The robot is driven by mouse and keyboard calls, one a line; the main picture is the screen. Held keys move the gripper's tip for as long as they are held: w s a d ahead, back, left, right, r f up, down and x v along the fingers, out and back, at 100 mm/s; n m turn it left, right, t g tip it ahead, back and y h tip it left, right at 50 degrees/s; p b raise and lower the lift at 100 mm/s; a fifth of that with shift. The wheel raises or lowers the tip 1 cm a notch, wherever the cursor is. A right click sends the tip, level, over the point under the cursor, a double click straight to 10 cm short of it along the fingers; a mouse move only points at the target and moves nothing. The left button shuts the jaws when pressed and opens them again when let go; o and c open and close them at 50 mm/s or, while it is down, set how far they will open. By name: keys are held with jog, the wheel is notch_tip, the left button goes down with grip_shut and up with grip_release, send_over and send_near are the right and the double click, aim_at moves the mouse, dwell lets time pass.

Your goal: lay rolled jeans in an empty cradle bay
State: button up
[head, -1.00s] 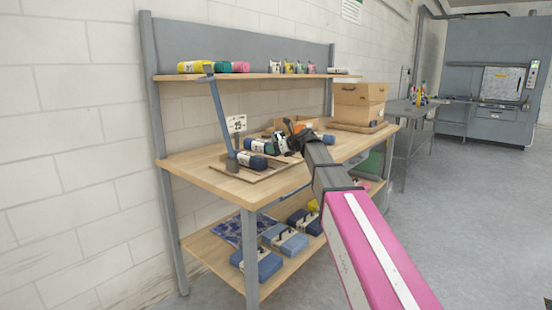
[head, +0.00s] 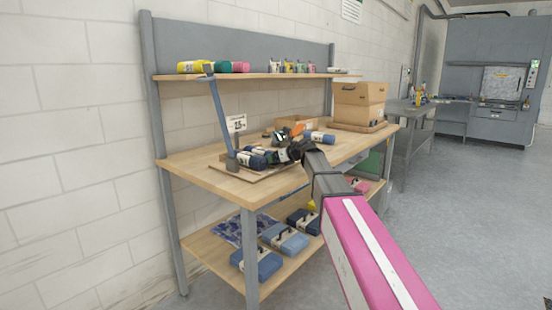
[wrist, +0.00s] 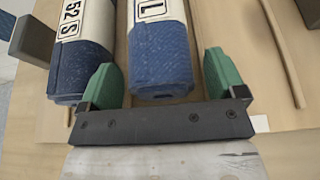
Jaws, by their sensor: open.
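My gripper (head: 284,153) is low over the wooden cradle board (head: 262,176) on the bench. In the wrist view, its green fingers (wrist: 160,70) are open on either side of a rolled blue jean (wrist: 160,62) with a white band marked L. A gap shows at each finger. Another blue roll (wrist: 86,62), its band marked 52 S, lies parallel just left of it; in the head view this roll (head: 250,159) is on the board. Whether the L roll rests fully on the board is hard to tell. To its right are a bare strip and a thin wooden rail (wrist: 282,50).
A grey post (head: 222,115) rises at the board's left, with a sign (head: 236,123) behind. Another blue roll (head: 319,137) lies farther right on the bench, before cardboard boxes (head: 360,102). A shelf (head: 255,76) with coloured rolls hangs above.

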jog(key=v, duration=1.2)
jog(key=shift+r, duration=0.15)
